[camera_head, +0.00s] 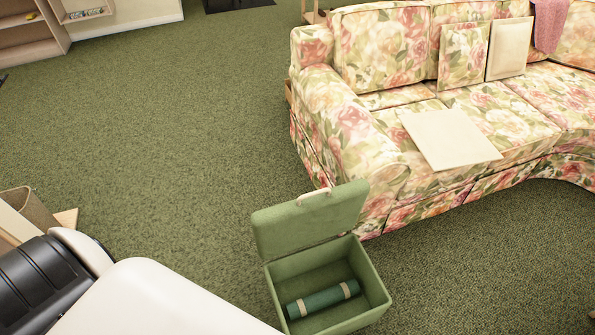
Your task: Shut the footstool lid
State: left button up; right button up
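The green footstool (378,293) stands on the carpet at the bottom middle of the head view. Its lid (310,220) is raised, tilted up along the far side, with a pale handle or strap (314,196) at its upper edge. Inside the box lies a rolled dark green item (322,299) with two pale bands. Neither gripper shows in the head view. A white and black part at the lower left is mine, close to the footstool's left side.
A floral sofa (345,135) stands just behind and right of the footstool, with a cream flat panel (449,139) on its seat. A shelf (28,35) is at the far upper left. Green carpet (180,130) lies open left of the sofa.

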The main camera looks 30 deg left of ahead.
aim_at(317, 216)
jog(key=u, duration=0.75)
jog(key=j+z, duration=0.2)
jog(key=j, duration=0.25)
